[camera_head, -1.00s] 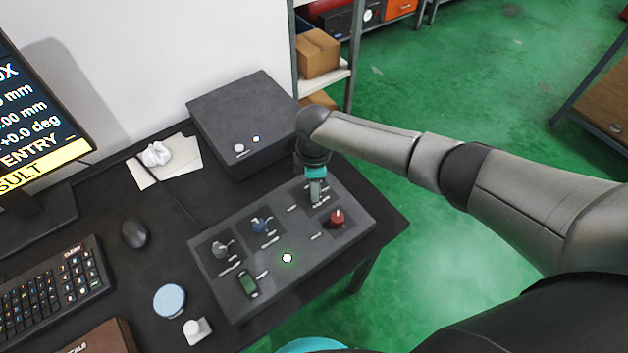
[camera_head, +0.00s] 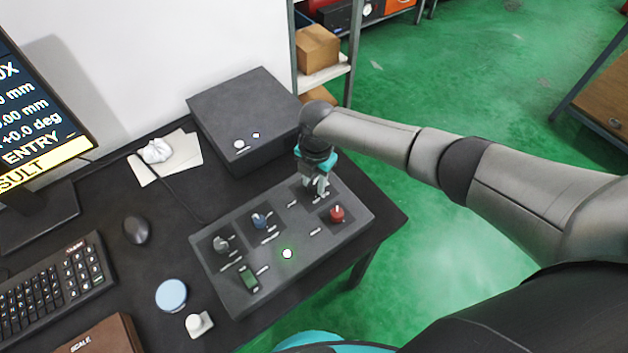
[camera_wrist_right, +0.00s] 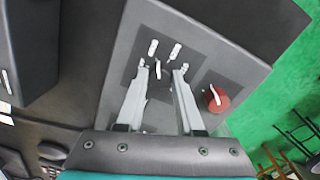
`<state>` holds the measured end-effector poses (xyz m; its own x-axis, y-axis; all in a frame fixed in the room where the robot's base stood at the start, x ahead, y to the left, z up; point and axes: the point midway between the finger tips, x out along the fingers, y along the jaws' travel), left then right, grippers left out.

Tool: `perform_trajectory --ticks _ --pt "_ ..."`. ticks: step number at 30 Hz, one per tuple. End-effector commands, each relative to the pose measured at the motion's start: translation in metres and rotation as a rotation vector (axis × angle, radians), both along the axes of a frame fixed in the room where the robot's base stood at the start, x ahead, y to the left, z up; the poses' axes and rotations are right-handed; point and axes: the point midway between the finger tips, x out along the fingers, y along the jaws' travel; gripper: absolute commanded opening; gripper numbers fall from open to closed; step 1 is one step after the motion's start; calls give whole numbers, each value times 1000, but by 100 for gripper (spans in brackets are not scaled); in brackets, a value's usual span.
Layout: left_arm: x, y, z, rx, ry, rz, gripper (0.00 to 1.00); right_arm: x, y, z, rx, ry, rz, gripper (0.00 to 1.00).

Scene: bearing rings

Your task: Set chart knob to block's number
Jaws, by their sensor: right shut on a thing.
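A dark control panel (camera_head: 300,232) lies on the black desk, with a grey knob (camera_head: 221,244), a blue knob (camera_head: 260,220) and a red knob (camera_head: 337,213). My right gripper (camera_head: 322,185) points down at the panel's far right square. In the right wrist view its two fingers (camera_wrist_right: 161,70) are shut on a knob with a pale pointer (camera_wrist_right: 158,69), mostly hidden by the fingers. The red knob also shows beside it there (camera_wrist_right: 217,99). The panel's labels are too small to read, so I cannot tell which knob is the chart knob. My left gripper is out of view.
A lit white button (camera_head: 287,254) and a green display (camera_head: 249,279) are on the panel. A dark box (camera_head: 245,115) stands behind it. A monitor (camera_head: 35,120), keyboard (camera_head: 55,285), mouse (camera_head: 136,229) and blue disc (camera_head: 171,295) lie left.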

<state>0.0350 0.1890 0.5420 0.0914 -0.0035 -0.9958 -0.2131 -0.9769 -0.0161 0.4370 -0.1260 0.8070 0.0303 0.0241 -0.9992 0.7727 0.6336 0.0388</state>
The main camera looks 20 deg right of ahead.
Motion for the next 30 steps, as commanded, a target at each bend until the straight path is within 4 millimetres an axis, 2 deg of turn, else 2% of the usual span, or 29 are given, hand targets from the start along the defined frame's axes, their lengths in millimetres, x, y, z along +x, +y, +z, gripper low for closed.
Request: perform_trajectory --ticks 9,26,27,30 --pt "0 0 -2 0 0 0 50 0 2 0 5 0 136 0" --pt "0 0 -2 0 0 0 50 -1 2 1 5 1 166 0" --pt "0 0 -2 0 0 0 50 -1 2 1 6 2 165 38" --pt "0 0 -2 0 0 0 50 0 2 0 5 1 165 50"
